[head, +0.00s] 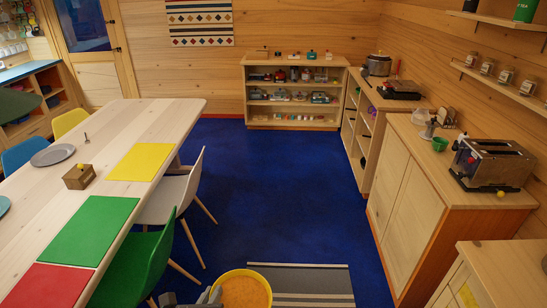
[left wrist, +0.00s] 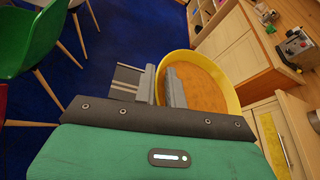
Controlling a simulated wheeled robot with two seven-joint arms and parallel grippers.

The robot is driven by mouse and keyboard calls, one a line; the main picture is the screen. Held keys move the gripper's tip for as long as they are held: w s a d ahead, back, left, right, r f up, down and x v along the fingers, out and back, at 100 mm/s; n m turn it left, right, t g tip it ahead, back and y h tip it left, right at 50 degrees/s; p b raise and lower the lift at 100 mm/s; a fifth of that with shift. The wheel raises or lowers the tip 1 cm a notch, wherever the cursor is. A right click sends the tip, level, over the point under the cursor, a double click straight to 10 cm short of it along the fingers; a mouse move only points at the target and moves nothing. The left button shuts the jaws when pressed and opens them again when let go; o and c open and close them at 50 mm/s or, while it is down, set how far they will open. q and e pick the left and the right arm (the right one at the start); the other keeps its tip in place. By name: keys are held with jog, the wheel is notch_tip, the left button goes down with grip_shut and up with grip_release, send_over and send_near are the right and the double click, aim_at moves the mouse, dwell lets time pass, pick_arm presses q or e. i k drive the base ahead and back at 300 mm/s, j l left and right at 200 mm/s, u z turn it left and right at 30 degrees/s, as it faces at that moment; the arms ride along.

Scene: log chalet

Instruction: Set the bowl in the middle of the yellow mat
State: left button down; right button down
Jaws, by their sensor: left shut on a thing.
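The bowl (head: 245,290), yellow outside with an orange inside, shows at the bottom edge of the head view, partly cut off. My left gripper (head: 212,296) is shut on its left rim. In the left wrist view, the two grey fingers of my left gripper (left wrist: 162,88) stand on either side of the wall of the bowl (left wrist: 205,85). The bowl is in the air over the floor, apart from the table. The yellow mat (head: 141,162) lies flat and bare on the long wooden table. My right gripper is not in view.
On the table (head: 120,125) are a green mat (head: 90,230), a red mat (head: 48,286), a grey plate (head: 53,155) and a small wooden box (head: 79,176). A white chair (head: 178,195) and a green chair (head: 135,270) stand along its right side. Blue floor (head: 270,180) is open beyond.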

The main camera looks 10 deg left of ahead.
aim_at(142, 160)
jog(key=i+l+u, duration=0.1)
jog(key=i+u, duration=0.15)
jog(key=i, duration=1.1)
jog(key=i+u, duration=0.5)
jog(key=i, duration=0.2)
jog(key=i+l+u, duration=0.2)
jog(key=i+u, duration=0.3)
jog(key=i, duration=0.15)
jog(key=i+u, duration=0.5)
jog(key=i, duration=0.3)
